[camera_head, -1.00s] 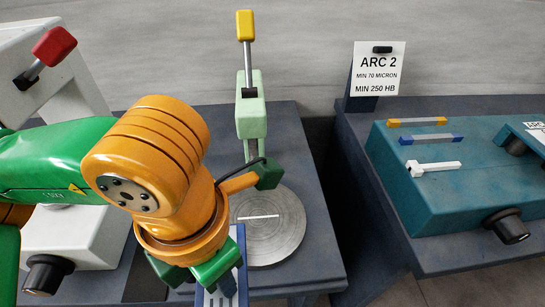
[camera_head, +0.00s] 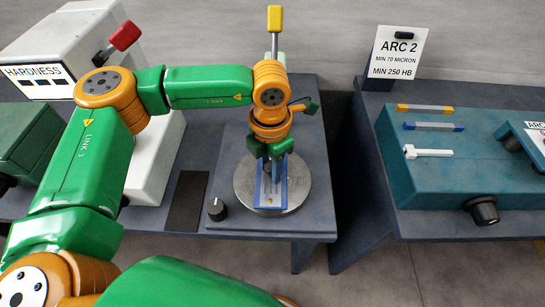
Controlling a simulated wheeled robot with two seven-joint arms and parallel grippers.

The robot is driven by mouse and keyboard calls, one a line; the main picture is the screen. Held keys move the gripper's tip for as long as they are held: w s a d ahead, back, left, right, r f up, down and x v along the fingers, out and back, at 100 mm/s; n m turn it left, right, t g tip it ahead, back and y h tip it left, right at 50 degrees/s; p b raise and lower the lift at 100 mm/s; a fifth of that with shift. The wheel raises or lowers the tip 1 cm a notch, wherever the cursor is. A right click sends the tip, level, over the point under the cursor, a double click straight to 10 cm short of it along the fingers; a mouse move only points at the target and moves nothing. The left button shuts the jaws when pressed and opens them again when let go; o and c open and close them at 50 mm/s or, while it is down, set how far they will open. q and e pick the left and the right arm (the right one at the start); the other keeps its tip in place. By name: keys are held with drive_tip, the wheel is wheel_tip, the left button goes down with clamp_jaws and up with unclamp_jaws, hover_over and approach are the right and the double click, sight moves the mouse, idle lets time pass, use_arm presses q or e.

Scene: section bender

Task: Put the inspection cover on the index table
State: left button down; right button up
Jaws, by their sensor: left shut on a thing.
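The index table (camera_head: 301,187) is a round grey metal disc on the dark bench in the middle of the head view. The inspection cover (camera_head: 270,196) looks like a flat plate with blue side edges and a pale middle. My left gripper (camera_head: 270,151) is shut on the far end of the cover. The cover overlaps the disc in the picture, and I cannot tell whether it touches the disc or is held just above it. The white line on the disc is hidden. My right gripper is out of view.
A pale green post with a yellow-tipped lever (camera_head: 275,19) stands behind the disc, partly hidden by my arm. A black knob (camera_head: 217,209) is at the front left. A white hardness machine (camera_head: 150,165) stands left. A teal unit (camera_head: 470,170) is right, across a gap.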

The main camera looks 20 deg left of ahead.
use_arm(q)
drive_tip(key=shift+w+a, duration=0.15)
drive_tip(key=shift+w, duration=0.8)
wheel_tip(320, 180, down, 3)
drive_tip(key=shift+f+p, duration=0.2)
drive_tip(key=shift+p, duration=0.85)
drive_tip(key=shift+f, duration=0.1)
drive_tip(key=shift+f, duration=0.1)
drive_tip(key=c, duration=0.5)
unclamp_jaws()
drive_tip(key=shift+b, duration=0.3)
